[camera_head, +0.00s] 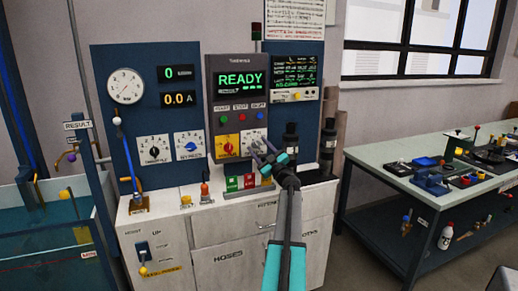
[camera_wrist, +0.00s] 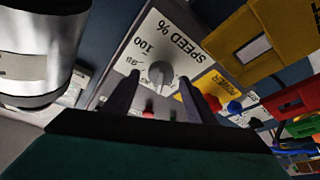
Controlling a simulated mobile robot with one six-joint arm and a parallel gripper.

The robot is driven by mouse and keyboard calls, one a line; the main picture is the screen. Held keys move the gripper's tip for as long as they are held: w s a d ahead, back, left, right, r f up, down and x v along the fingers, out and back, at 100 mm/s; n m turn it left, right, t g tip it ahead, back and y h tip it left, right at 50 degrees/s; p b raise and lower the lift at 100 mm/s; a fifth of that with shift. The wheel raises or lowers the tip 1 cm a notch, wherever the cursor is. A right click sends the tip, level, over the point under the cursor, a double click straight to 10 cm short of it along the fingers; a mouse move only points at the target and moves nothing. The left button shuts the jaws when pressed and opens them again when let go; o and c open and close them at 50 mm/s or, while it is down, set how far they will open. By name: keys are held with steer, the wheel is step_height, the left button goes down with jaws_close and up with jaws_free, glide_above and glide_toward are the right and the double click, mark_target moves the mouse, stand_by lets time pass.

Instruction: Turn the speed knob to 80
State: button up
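Another mark, possibly 80, shows near my left finger. The knob's pointer setting is too small to read. My gripper (camera_wrist: 156,92) is open, with a dark finger on each side of the knob and a visible gap to it. In the head view my gripper (camera_head: 257,147) reaches the lower right of the control panel (camera_head: 230,107). It partly covers the speed plate (camera_head: 248,134) there, and the knob is hard to make out.
A yellow power plate (camera_head: 227,146) with a red knob is just left of the speed plate. Buttons (camera_head: 240,120) and a green "READY" display (camera_head: 240,79) are above. Coloured boxes (camera_head: 240,183) are below. Dark cylinders (camera_head: 328,140) stand right of my gripper.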

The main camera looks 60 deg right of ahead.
stand_by(0.3)
steer(key=b+v, duration=0.1)
steer(key=v, duration=1.3)
steer(key=shift+w+d, duration=0.1)
stand_by(0.4)
